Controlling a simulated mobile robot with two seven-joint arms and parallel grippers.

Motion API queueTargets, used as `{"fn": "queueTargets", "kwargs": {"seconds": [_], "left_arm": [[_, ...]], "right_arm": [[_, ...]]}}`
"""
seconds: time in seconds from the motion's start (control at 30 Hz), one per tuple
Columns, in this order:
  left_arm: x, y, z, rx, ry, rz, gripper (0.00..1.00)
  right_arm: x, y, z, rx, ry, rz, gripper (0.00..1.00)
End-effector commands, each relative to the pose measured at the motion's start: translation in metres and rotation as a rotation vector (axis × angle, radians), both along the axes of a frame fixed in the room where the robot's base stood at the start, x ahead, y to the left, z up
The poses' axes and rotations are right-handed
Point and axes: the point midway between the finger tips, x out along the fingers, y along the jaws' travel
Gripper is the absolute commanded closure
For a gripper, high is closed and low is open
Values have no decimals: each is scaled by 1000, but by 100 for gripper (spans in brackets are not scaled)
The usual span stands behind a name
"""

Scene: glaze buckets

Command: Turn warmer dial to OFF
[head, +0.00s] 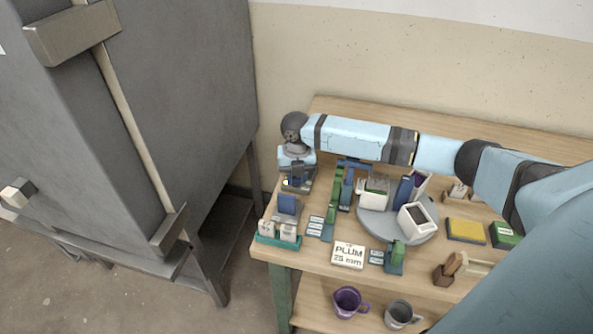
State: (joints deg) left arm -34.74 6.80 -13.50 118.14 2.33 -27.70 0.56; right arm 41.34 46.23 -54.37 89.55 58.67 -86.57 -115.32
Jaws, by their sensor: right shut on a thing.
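My right arm reaches in from the right across the table, and its gripper (295,184) points down at the back left of the table. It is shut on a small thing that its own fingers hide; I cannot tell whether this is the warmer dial. A blue block (287,205) stands just below and in front of the gripper. No dial face or OFF mark can be read in the head view. My left gripper is not in view.
A grey turntable (424,236) carries white containers. Green and blue stands (332,206) are close right of the gripper. A PLUM sign (348,255) lies at the front edge. A purple mug (348,302) and grey mug (400,315) are lower down. A large grey cabinet (190,90) stands left.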

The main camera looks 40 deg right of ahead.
Motion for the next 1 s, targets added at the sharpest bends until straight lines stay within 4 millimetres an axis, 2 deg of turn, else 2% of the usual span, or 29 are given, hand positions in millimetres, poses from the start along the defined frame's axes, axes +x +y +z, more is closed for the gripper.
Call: {"fn": "queueTargets", "kwargs": {"seconds": [0.03, 0.4, 0.7, 1.0], "left_arm": [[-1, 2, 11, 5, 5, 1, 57], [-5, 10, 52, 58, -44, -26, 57], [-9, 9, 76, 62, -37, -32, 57], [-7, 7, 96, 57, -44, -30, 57]], "right_arm": [[0, 0, 8, 0, 2, -33, 94], [0, 0, 8, 0, 1, -357, 94], [0, -1, 6, 0, 1, -595, 94], [0, -1, 3, 0, -2, -737, 94]]}}
